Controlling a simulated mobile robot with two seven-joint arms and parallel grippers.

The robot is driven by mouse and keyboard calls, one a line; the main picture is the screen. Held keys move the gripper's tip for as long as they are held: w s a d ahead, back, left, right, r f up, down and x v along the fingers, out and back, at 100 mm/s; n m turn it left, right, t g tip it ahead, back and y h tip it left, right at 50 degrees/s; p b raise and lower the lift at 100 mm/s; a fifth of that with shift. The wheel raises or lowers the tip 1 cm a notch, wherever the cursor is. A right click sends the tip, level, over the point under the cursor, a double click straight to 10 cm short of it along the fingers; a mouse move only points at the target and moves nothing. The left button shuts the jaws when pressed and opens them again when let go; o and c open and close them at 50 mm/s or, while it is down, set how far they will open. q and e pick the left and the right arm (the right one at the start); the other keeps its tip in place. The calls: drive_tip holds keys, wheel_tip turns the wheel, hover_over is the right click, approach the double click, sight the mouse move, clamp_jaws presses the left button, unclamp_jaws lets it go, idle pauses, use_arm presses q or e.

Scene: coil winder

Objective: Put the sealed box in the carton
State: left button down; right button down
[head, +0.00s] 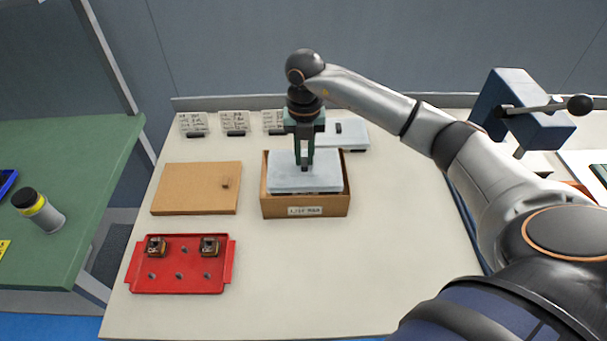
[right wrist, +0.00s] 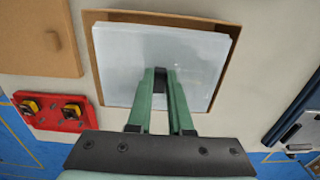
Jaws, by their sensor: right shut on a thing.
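The sealed box (head: 290,184) is a pale grey-white flat box. It sits level within the mouth of the brown open carton (head: 305,206), which has a label on its front. Whether the box rests on the carton's floor is hidden. My right gripper (head: 304,166) points down over the box and is shut on a dark grip on its top. In the right wrist view the box (right wrist: 155,65) lies inside the carton's rim (right wrist: 228,30), and the green fingers (right wrist: 160,88) meet at the dark grip. My left gripper is not in view.
A brown board with a small knob (head: 195,188) lies left of the carton. A red tray (head: 165,278) with two small coil parts is in front of it. Small label cards (head: 235,122) and a pale flat case (head: 345,135) stand behind. A blue machine (head: 525,110) is at right. The table's front right is clear.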

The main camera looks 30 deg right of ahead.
sight(304, 172)
drive_tip(key=shift+f, duration=2.75)
drive_tip(key=shift+f, duration=0.2)
drive_tip(key=c, duration=0.8)
unclamp_jaws()
drive_tip(key=shift+r, duration=0.1)
drive_tip(key=shift+c, duration=0.2)
wheel_tip(304, 172, up, 12)
drive_tip(key=shift+r+b, duration=0.15)
drive_tip(key=shift+b, duration=0.15)
